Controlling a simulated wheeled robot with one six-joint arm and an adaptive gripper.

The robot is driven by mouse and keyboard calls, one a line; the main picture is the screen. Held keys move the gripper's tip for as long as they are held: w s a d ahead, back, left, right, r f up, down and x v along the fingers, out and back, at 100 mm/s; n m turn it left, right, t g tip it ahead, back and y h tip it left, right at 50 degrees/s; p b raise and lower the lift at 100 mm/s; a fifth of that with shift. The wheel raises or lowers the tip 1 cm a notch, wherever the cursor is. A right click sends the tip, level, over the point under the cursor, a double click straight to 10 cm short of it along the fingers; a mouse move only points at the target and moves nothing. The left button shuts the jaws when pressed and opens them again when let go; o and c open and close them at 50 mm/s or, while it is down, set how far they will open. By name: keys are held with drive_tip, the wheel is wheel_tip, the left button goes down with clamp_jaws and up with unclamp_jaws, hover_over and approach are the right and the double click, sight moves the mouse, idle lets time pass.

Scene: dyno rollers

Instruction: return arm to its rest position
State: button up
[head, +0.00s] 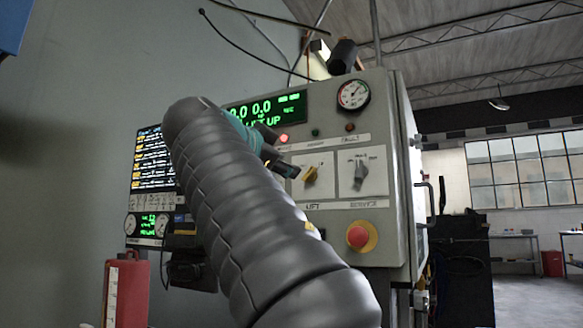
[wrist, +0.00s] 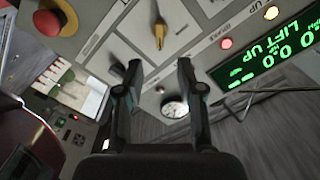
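My gripper (head: 277,152) is at the end of my raised arm, in front of the grey control cabinet (head: 330,222). In the wrist view my gripper (wrist: 158,68) has its two dark fingers spread apart with nothing between them. The yellow lift selector (head: 311,174) is just right of the gripper in the head view. The same knob (wrist: 160,35) shows beyond the fingertips in the wrist view, apart from them. The green display (head: 265,110) reads LIFT UP with 0.0 0.0, partly hidden by my arm.
A red stop button (head: 357,237) on a yellow ring, a service switch (head: 361,173) and a round gauge (head: 354,94) are on the cabinet. A monitor (head: 152,160) is partly behind my arm. Open floor shows at right.

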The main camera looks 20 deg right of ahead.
drive_tip(key=shift+s+a, duration=0.25)
drive_tip(key=shift+a, duration=0.05)
idle(0.5)
drive_tip(key=s+a+f+n+g+y+p, duration=0.15)
drive_tip(key=f+n+y, duration=0.35)
drive_tip(key=f, duration=0.6)
drive_tip(key=s+f+n+y+p, duration=0.2)
drive_tip(key=f+n+y+p, duration=0.1)
drive_tip(key=f+n, duration=0.55)
drive_tip(key=s+a+f+n+g+y+p, duration=0.1)
drive_tip(key=s+f, duration=0.4)
drive_tip(key=f, duration=0.5)
drive_tip(key=s+a+f+n+g+y+p, duration=0.1)
drive_tip(key=s+a+f+n+y+p, duration=0.1)
drive_tip(key=s+f, duration=0.4)
drive_tip(key=s+a+f+n+g+y+p, duration=0.1)
drive_tip(key=s+f, duration=0.5)
drive_tip(key=f, duration=0.8)
drive_tip(key=shift+a+f+n+g+y, duration=0.35)
drive_tip(key=shift+a+n+g+y, duration=0.15)
drive_tip(key=shift+a+y, duration=0.55)
drive_tip(key=shift+s, duration=0.1)
